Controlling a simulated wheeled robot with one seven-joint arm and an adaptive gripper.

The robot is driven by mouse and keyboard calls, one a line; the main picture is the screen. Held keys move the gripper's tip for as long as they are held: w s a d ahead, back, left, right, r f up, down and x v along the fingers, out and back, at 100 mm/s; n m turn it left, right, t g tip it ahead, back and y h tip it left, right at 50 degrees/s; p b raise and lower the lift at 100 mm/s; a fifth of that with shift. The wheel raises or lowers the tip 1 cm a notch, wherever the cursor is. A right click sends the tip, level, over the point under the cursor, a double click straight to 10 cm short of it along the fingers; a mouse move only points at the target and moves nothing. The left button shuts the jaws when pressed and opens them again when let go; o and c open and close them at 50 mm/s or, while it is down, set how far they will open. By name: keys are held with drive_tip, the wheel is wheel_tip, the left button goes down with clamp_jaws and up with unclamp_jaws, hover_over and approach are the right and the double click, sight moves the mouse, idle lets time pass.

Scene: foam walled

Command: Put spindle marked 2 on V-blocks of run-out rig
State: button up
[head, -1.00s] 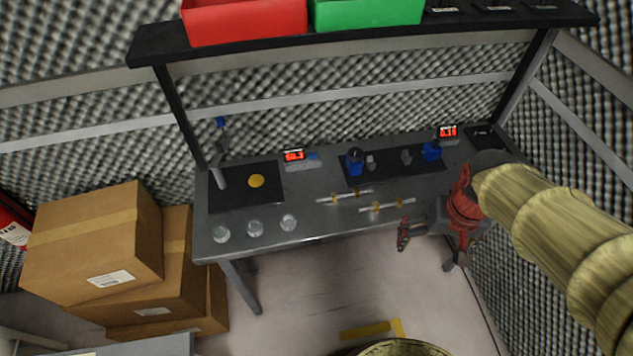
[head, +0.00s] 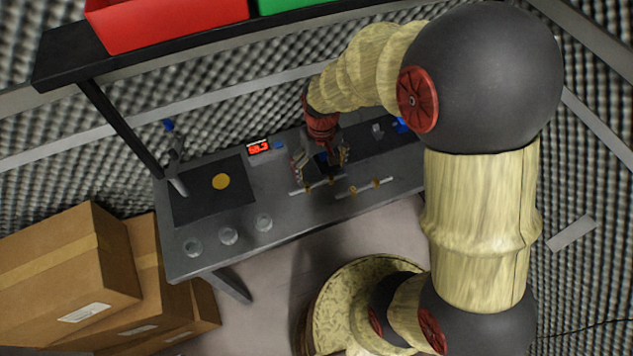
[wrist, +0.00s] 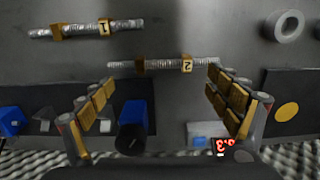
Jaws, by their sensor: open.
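The spindle marked 2 (wrist: 158,65) is a thin silver rod with brass collars, lying on the grey bench. Its numbered tag faces the wrist camera. In the head view it (head: 309,187) lies below my gripper (head: 321,168). My gripper is open and empty, with its fingers (wrist: 160,84) spread beside the rod's line and apart from it. The spindle marked 1 (wrist: 85,29) lies nearer the front edge, also seen in the head view (head: 366,187). The rig's dark mat (wrist: 72,105) carries small grey blocks (wrist: 103,118) and blue parts; my gripper partly hides it in the head view.
A second dark mat (head: 235,200) holds a yellow disc (head: 221,181) and a stand. A red-lit display (head: 258,147) stands behind. A shelf (head: 67,62) with bins overhangs the back. Cardboard boxes (head: 68,262) stand left.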

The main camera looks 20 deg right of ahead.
sight(320, 188)
drive_tip(key=f, duration=0.1)
drive_tip(key=f+b, duration=0.1)
drive_tip(key=f, duration=0.1)
drive_tip(key=s+f, duration=0.1)
drive_tip(key=shift+s+a+f+b, duration=0.1)
drive_tip(key=shift+a+f+b, duration=0.1)
drive_tip(key=shift+a+b, duration=0.1)
drive_tip(key=shift+f, duration=0.25)
drive_tip(key=shift+r, duration=0.1)
drive_tip(key=shift+c, duration=0.2)
drive_tip(key=c, duration=0.8)
